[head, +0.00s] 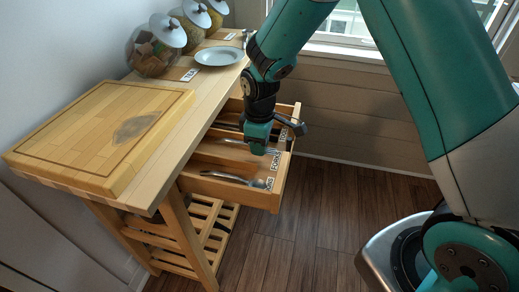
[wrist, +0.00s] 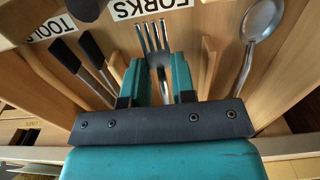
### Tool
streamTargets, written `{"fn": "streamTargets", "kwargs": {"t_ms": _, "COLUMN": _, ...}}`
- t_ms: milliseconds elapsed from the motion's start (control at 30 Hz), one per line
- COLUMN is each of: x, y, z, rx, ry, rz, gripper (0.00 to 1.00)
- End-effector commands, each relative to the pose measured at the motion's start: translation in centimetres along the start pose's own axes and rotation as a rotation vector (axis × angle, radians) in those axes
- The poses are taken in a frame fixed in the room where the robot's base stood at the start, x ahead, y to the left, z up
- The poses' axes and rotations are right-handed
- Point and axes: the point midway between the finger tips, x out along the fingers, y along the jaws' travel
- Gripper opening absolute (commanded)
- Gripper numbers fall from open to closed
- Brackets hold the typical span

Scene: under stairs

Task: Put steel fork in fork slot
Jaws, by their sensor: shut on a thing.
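The steel fork (wrist: 153,38) is in the wrist view, its tines pointing at the FORKS label (wrist: 150,8). My gripper (wrist: 160,88) is shut on the fork, with one teal finger on each side of it. In the head view my gripper (head: 259,146) is low at the open drawer, over its middle slot. The fork lines up with the fork slot between wooden dividers. I cannot tell whether it touches the slot floor. The rest of its handle is hidden by my gripper.
A steel spoon (wrist: 262,22) lies in the slot to the right, and black-handled tools (wrist: 80,58) lie to the left. The open drawer (head: 245,199) juts from the wooden cart. On top are a cutting board (head: 85,130), a plate (head: 219,56) and glass jars (head: 150,55).

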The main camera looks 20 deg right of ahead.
Motion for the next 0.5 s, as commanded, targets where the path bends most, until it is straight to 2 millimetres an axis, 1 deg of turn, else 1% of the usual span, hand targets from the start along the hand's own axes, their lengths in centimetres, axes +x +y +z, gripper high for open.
{"fn": "streamTargets", "kwargs": {"t_ms": 33, "x": 0.9, "y": 0.0, "z": 0.0, "rx": 0.0, "ry": -0.002, "rz": -0.002, "gripper": 0.0}}
{"fn": "streamTargets", "kwargs": {"t_ms": 133, "x": 1.9, "y": 0.0, "z": 0.0, "rx": 0.0, "ry": 0.0, "rz": 0.0, "gripper": 0.0}}
{"fn": "streamTargets", "kwargs": {"t_ms": 500, "x": 2.5, "y": 0.0, "z": 0.0, "rx": 0.0, "ry": 0.0, "rz": 0.0, "gripper": 0.0}}
